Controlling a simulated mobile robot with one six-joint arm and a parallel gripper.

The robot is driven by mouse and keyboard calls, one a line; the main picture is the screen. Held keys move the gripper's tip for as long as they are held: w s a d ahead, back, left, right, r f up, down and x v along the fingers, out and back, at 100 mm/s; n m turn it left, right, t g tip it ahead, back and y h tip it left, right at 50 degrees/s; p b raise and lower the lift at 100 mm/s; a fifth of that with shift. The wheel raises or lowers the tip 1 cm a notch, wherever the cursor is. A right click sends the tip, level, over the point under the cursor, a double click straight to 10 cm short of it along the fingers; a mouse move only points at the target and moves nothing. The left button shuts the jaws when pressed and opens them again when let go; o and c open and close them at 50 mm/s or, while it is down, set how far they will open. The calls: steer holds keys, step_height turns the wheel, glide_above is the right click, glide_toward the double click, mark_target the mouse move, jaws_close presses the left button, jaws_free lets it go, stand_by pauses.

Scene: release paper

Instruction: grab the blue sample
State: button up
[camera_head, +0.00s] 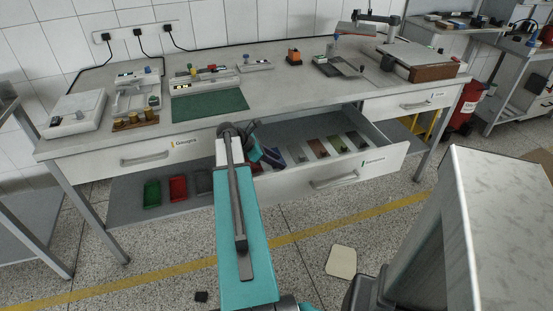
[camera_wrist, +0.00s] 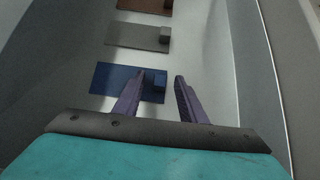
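The blue sample (camera_wrist: 112,80) is a flat blue plate with a small raised blue block (camera_wrist: 160,77) at its right end. It lies on the floor of the open drawer (camera_head: 390,159). My gripper (camera_wrist: 161,76) is open, with its two purple fingers apart. In the wrist view the raised block shows between the fingertips, and the left finger covers part of the plate. I cannot tell whether the fingers touch it. In the head view the blue sample (camera_head: 275,157) is partly hidden by my arm and gripper.
A grey sample (camera_wrist: 137,37) and a brown sample (camera_wrist: 147,5) lie beyond the blue one. The drawer wall (camera_wrist: 247,60) runs close on the right of my gripper. Green and red trays (camera_head: 178,189) sit on the shelf below the bench (camera_head: 290,85).

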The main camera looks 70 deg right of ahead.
jaws_close()
steer(key=shift+r, duration=0.15)
step_height(320, 180, up, 10)
stand_by(0.9)
stand_by(0.5)
